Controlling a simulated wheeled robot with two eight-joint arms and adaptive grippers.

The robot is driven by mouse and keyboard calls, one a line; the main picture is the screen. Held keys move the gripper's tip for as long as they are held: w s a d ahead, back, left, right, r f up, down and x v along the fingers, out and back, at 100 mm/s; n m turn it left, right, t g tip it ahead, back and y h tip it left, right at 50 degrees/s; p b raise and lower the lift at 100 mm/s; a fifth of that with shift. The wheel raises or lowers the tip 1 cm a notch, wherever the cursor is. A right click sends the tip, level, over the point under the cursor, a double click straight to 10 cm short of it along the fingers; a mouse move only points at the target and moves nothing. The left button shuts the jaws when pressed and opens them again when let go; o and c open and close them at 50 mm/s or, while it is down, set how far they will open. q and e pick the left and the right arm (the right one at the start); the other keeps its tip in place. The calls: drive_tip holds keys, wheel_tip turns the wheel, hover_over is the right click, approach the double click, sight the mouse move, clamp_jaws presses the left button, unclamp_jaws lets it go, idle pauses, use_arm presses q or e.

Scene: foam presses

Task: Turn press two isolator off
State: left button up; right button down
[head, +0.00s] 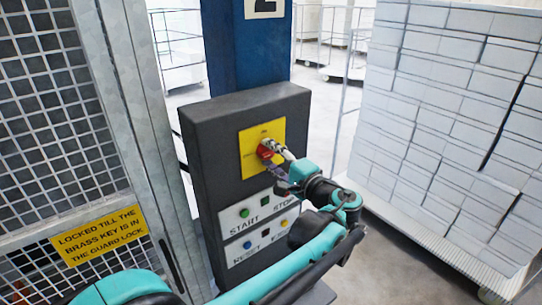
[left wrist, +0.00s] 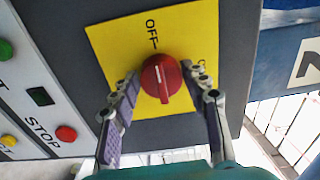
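The press two isolator is a red rotary knob (head: 266,149) on a yellow plate (head: 247,161) at the top of a dark control box (head: 221,181). In the left wrist view the red knob (left wrist: 162,77) has a white pointer line roughly in line with the OFF mark. My left gripper (head: 283,158) is at the knob from the right. In the left wrist view its fingers (left wrist: 161,80) lie on both sides of the knob, and their tips appear to touch it. My right gripper is not in view.
Below the isolator is a panel (head: 256,227) with START, STOP and RESET buttons, close under my left wrist. A mesh guard door (head: 60,110) with a yellow key sign (head: 100,235) stands at the left. A stack of white blocks (head: 450,110) stands on the right.

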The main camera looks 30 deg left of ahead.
use_arm(q)
drive_tip(key=shift+o, duration=1.2)
drive_tip(key=v, duration=1.2)
drive_tip(key=shift+f, duration=0.1)
drive_tip(key=s+a+f+h+b, duration=0.2)
drive_tip(key=f+b, duration=0.2)
drive_tip(key=f, duration=0.4)
drive_tip(key=s+a+f+g+h+b, duration=0.1)
drive_tip(key=s+f+h+b, duration=0.2)
drive_tip(key=f, duration=0.6)
drive_tip(key=s+a+f+h+b, duration=0.1)
drive_tip(key=a+f+h+b, duration=0.1)
drive_tip(key=f+b, duration=0.45)
drive_tip(key=s+d+f+n+h+b, duration=0.1)
drive_tip(key=s+d+f+h+b, duration=0.1)
drive_tip(key=f, duration=0.7)
drive_tip(key=s+d+f+n+t+h+b, duration=0.1)
drive_tip(key=s+d+f+n+h+b, duration=0.1)
drive_tip(key=f+b, duration=0.5)
drive_tip(key=s+d+f+n+h+b, duration=0.1)
drive_tip(key=s+d+f+h+b, duration=0.3)
drive_tip(key=f, duration=0.7)
drive_tip(key=shift+d+h, duration=0.7)
drive_tip(key=shift+h, duration=0.1)
